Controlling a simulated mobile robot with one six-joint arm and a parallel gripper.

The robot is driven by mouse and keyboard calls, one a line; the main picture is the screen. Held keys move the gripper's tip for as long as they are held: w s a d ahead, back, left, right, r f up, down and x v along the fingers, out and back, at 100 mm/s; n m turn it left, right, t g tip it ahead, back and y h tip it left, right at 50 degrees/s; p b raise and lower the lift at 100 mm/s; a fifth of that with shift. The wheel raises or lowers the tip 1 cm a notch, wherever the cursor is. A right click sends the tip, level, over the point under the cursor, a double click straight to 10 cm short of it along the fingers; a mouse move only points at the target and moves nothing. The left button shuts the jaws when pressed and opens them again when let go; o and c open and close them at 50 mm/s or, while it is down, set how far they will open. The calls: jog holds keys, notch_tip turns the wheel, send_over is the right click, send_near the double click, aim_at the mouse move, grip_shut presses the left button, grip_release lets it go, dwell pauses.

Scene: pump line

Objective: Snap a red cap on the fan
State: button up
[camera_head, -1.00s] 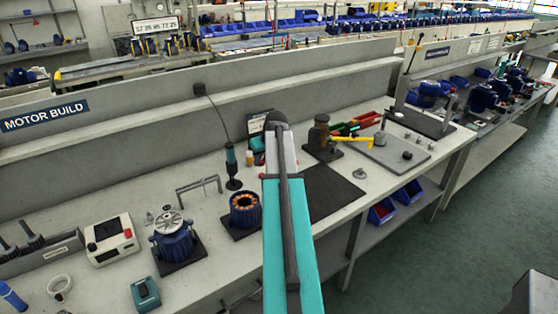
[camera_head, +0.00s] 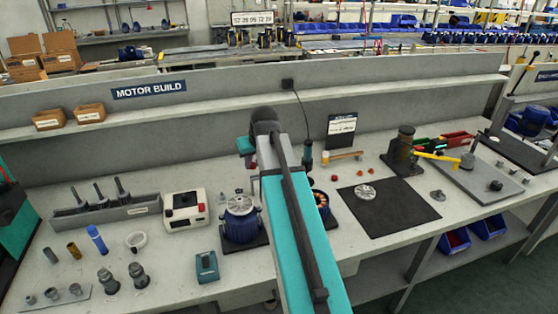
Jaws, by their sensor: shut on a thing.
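A pale, finned disc that looks like the fan (camera_head: 365,191) lies flat on a black mat (camera_head: 400,212) on the bench, right of my arm. A small red piece (camera_head: 334,178) lies just left of the mat; it may be a red cap, but it is too small to be sure. My turquoise arm link crosses the middle of the picture, with its dark joint at the far end.
A blue motor (camera_head: 240,222) with a silver top stands left of my arm; another motor is half hidden behind it. A press (camera_head: 404,152) with a yellow handle stands behind the mat. The mat's right part is clear.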

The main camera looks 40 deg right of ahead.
jog(key=a+r+n, duration=0.1)
jog(key=a+r, duration=0.1)
jog(key=a, duration=1.1)
jog(key=s+a+r+n+y, duration=0.1)
jog(key=a+r, duration=0.1)
jog(key=a, duration=1.1)
jog(key=shift+s, duration=0.25)
